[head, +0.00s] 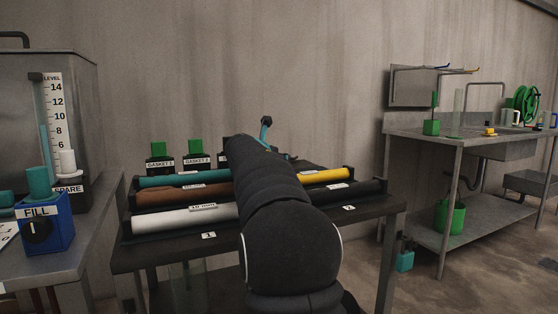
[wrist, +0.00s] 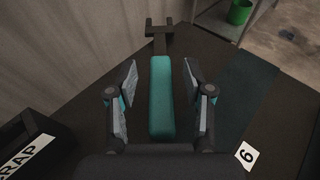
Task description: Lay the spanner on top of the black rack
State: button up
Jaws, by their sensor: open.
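The spanner (wrist: 161,100) has a teal handle and a dark forked head, and it points away from me in the wrist view. My gripper (wrist: 160,72) is open, with one finger on each side of the teal handle and visible gaps between. I cannot tell how far above the dark table the spanner is. In the head view my arm hides most of that spot; a small teal piece with a dark tip shows beyond it, and I cannot tell what it is. A black rack (head: 130,226) holding coloured rolls stands on the table, partly behind my arm.
A black scrap bin (wrist: 35,145) is left of my gripper, and a label 6 (wrist: 246,156) lies at right. Gasket boxes (head: 196,161) stand behind the rolls. A bench with a blue fill box (head: 45,228) is left; a metal sink bench (head: 440,140) is right.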

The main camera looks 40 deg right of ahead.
jog(key=v, duration=0.9)
jog(key=shift+s+a, duration=0.15)
jog(key=shift+a, duration=0.15)
